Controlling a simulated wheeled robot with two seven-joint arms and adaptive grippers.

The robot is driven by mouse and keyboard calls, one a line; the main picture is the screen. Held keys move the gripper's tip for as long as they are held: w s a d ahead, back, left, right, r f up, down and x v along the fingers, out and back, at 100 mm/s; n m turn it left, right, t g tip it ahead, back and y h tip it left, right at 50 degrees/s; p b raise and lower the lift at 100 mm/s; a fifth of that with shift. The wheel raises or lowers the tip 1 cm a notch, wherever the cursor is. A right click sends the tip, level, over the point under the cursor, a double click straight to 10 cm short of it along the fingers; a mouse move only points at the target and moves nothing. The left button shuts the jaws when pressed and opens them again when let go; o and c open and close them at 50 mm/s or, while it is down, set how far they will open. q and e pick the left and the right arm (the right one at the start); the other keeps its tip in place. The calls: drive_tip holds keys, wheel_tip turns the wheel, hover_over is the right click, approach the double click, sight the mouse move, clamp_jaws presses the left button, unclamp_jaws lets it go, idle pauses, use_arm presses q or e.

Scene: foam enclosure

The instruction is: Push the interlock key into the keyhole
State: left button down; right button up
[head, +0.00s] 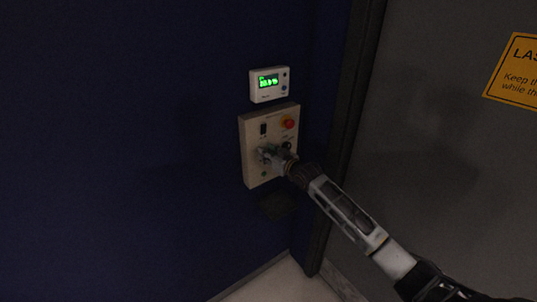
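A beige control panel (253,128) is mounted on the dark blue wall, with a red round button (289,124) at its upper right and a dark switch (263,129) at its upper left. My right gripper (265,154) is right at the panel's lower middle, its arm coming in from the lower right. The gripper covers part of the panel face. The interlock key and the keyhole cannot be made out. A dark round part (287,145) shows just above the gripper. Whether the fingers are open or shut is too small and dark to tell. My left gripper is not in view.
A small white display unit (269,84) with green digits hangs above the panel. A grey door (430,130) with a yellow warning sign (514,72) is on the right, beyond a dark frame (345,130). The wall left of the panel is clear.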

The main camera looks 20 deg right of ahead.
drive_tip(key=shift+s, duration=0.1)
drive_tip(key=v, duration=1.2)
idle(0.5)
idle(1.1)
